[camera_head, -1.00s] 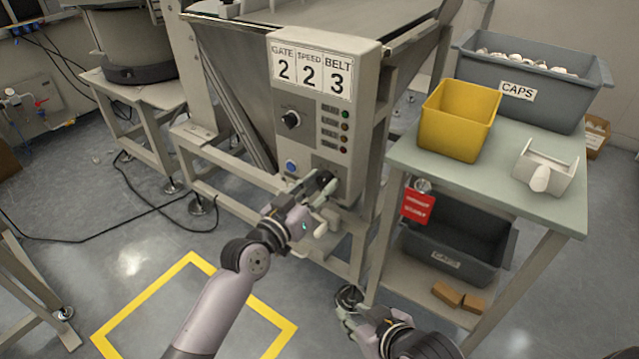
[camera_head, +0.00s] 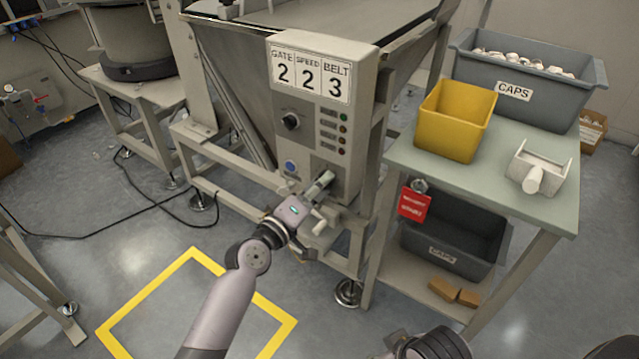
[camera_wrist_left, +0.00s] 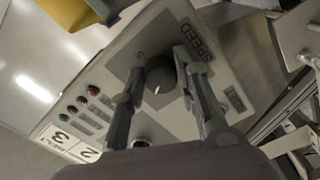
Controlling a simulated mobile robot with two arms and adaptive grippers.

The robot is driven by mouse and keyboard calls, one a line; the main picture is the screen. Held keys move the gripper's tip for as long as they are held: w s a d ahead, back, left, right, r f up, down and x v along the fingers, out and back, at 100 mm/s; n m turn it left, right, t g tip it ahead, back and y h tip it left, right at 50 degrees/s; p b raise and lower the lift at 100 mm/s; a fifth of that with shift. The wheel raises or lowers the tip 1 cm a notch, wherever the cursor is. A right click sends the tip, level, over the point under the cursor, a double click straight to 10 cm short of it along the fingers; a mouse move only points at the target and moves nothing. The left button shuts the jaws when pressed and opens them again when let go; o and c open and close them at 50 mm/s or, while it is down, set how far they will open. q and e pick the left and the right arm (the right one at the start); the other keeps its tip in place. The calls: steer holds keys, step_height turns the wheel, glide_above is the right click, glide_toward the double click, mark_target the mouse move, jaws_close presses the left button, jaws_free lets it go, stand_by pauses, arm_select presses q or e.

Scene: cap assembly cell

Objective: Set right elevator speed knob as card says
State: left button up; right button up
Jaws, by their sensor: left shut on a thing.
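The card (camera_head: 310,78) on top of the grey control box (camera_head: 359,115) reads GATE 2, SPEED 2, BELT 3. My left gripper (camera_head: 324,180) is at the lower part of the box front. In the left wrist view its two fingers are on either side of a dark round knob (camera_wrist_left: 160,76) beside a SPEED label (camera_wrist_left: 195,44), shut on it. A small white mark shows on the knob. The scale number it points to cannot be read. In the head view the gripper hides this knob. A second black knob (camera_head: 291,121) sits higher on the box.
A blue button (camera_head: 290,166) and a column of small lamps (camera_head: 343,128) are on the box front. To the right, a table (camera_head: 535,212) carries a yellow bin (camera_head: 455,120), a grey caps bin (camera_head: 565,96) and a white holder (camera_head: 540,170). A red tag (camera_head: 413,204) hangs below.

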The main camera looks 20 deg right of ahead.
arm_select(q)
steer(key=shift+n, duration=0.9)
steer(key=o, duration=1.2)
steer(key=shift+c, duration=0.2)
steer(key=v, duration=1.2)
